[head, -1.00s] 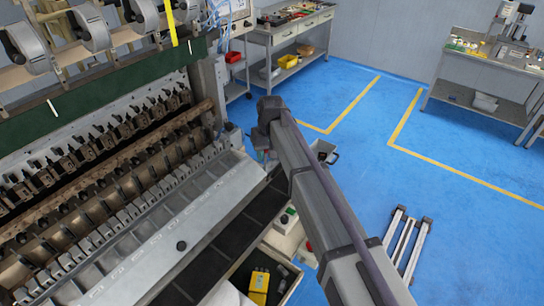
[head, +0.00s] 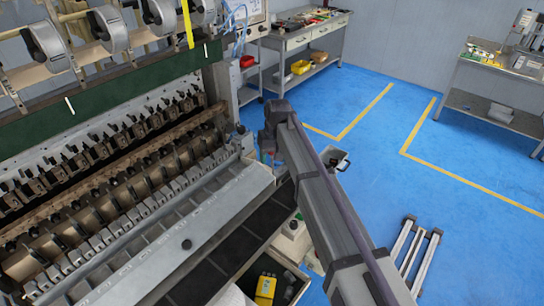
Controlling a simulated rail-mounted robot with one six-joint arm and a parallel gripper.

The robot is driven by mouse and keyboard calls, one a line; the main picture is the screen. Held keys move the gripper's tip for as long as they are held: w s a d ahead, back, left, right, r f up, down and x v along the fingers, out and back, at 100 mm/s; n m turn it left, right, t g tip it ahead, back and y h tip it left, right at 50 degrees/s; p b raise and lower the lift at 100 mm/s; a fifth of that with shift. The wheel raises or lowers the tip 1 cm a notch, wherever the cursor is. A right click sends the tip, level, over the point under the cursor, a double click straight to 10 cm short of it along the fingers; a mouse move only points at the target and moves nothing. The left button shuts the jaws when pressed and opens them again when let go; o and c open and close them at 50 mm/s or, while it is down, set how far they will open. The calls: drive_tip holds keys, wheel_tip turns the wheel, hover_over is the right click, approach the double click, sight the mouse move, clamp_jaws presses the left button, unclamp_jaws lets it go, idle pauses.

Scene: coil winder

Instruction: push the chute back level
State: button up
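The coil winder fills the left of the head view. A long grey metal panel (head: 150,258) slopes along its front, with a dark round knob on it; it may be the chute, but I cannot tell for sure. A long dark strip (head: 238,250) lies below the panel's front edge. My arm reaches from the bottom right up to a joint beside the machine's right end, then bends down.
An open drawer or box holds a yellow device (head: 265,288) at the bottom. A metal frame (head: 415,250) lies on the blue floor. Benches (head: 300,40) stand at the back; the floor between is clear.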

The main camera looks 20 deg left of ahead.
wheel_tip(320, 180, up, 11)
drive_tip(key=d+p, duration=0.1)
drive_tip(key=p, duration=0.9)
drive_tip(key=shift+w+f+p, duration=0.15)
drive_tip(key=shift+w+p, duration=0.2)
drive_tip(key=shift+p, duration=0.05)
drive_tip(key=s+d+f+m+b, duration=0.2)
drive_tip(key=s+d+f+b, duration=0.2)
drive_tip(key=d, duration=1)
drive_tip(key=s+d+f+m+b, duration=0.3)
drive_tip(key=s+d+f+b, duration=0.2)
drive_tip(key=d, duration=1)
drive_tip(key=s+d+f+m+h+b, duration=0.1)
drive_tip(key=s+d+f+b, duration=0.3)
drive_tip(key=s+d, duration=0.6)
drive_tip(key=shift+d+f+m+t, duration=0.35)
drive_tip(key=shift+d+m, duration=0.45)
drive_tip(key=shift+d, duration=1.45)
